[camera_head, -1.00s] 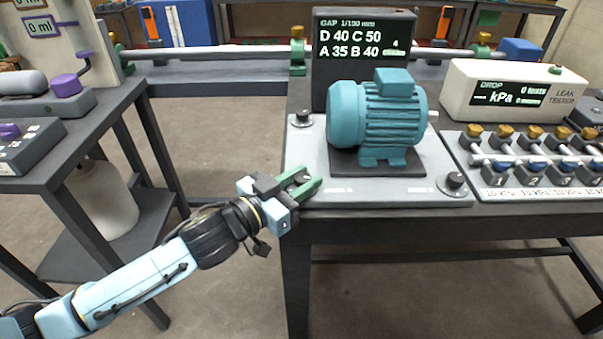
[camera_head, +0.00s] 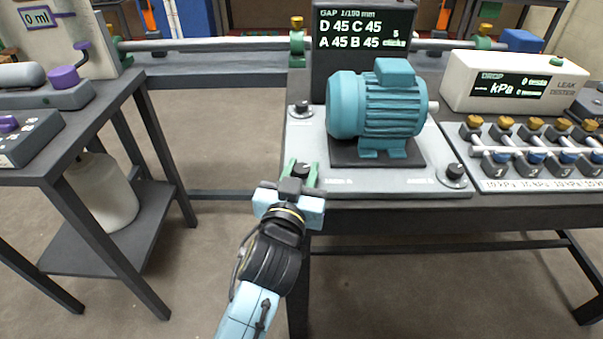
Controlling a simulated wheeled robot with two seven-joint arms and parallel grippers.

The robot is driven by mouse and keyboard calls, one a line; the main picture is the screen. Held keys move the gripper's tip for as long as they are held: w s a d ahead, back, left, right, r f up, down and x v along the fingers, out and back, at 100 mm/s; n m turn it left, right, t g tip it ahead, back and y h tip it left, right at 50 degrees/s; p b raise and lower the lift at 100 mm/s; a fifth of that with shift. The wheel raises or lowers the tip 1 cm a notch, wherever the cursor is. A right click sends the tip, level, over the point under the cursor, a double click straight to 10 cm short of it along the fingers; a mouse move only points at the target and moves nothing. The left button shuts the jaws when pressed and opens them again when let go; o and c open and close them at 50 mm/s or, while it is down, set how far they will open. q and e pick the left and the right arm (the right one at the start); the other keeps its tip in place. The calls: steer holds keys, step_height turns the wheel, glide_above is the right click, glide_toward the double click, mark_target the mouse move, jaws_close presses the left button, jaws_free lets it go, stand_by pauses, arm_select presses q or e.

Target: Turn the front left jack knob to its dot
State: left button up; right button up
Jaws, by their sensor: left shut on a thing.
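The teal motor (camera_head: 375,108) sits on a dark pad on the grey jack plate (camera_head: 400,185). My left gripper (camera_head: 304,176) is at the plate's front left corner, its green fingers shut on the front left jack knob (camera_head: 302,168). Only the knob's dark top shows between the fingers; its dot is hidden. The back left knob (camera_head: 302,112) and front right knob (camera_head: 455,172) stand free. The fourth knob is hidden behind the motor. The gap display (camera_head: 362,35) reads D 45, C 45, A 45, B 45. My right gripper is not in view.
A white leak tester (camera_head: 513,82) and a manifold with several yellow and blue knobs (camera_head: 535,145) stand to the right. A grey side table (camera_head: 85,130) stands at the left. The floor between the tables is clear.

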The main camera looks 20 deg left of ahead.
arm_select(q)
steer(key=shift+y, duration=0.3)
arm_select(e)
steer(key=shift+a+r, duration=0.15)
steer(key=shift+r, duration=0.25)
arm_select(q)
steer(key=shift+r, duration=0.1)
steer(key=o, duration=0.9)
steer(key=shift+o, duration=0.2)
